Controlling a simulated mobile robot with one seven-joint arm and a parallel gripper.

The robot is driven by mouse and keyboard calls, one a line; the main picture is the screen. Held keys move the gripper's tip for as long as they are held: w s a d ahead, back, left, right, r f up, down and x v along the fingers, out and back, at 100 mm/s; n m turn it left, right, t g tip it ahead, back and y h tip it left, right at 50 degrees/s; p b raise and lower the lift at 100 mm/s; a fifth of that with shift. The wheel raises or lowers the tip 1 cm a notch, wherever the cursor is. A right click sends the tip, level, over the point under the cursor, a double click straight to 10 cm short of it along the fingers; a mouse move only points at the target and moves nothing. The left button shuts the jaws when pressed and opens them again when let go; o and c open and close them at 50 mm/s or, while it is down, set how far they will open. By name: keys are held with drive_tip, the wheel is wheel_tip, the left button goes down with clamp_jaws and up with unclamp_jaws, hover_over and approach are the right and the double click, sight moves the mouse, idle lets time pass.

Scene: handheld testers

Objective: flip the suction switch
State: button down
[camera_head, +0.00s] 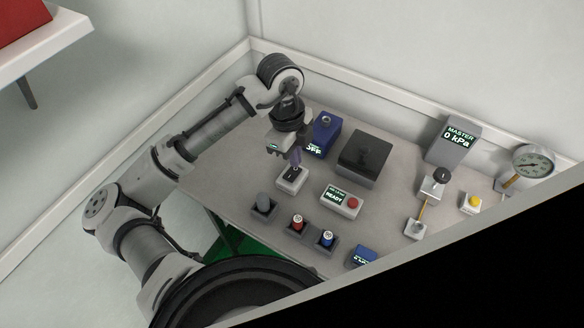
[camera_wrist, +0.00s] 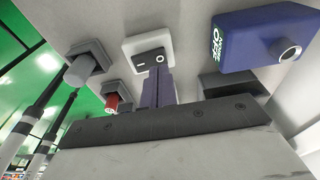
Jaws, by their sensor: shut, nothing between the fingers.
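The switch is a small white box with a black rocker marked with a bar and a circle (camera_head: 291,180); it also shows in the wrist view (camera_wrist: 135,47). My gripper (camera_head: 296,164) points down at the switch, its purple fingers together and empty. In the wrist view the fingertips (camera_wrist: 158,72) lie at the lower edge of the rocker, near the circle mark. I cannot tell whether they touch it. A blue box (camera_head: 325,131) behind the switch has a display reading OFF; it also shows in the wrist view (camera_wrist: 265,38).
A dark block (camera_head: 364,157) stands right of the blue box. A white READY box with a red button (camera_head: 342,201) is to the switch's right. Several small holders, with a red piece (camera_head: 297,222) and a blue piece (camera_head: 327,239) among them, stand in front. A grey MASTER display reads 0 kPa (camera_head: 453,141).

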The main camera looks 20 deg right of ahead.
wheel_tip(320, 180, up, 5)
drive_tip(key=p, duration=0.3)
drive_tip(key=shift+p, duration=0.3)
idle(0.4)
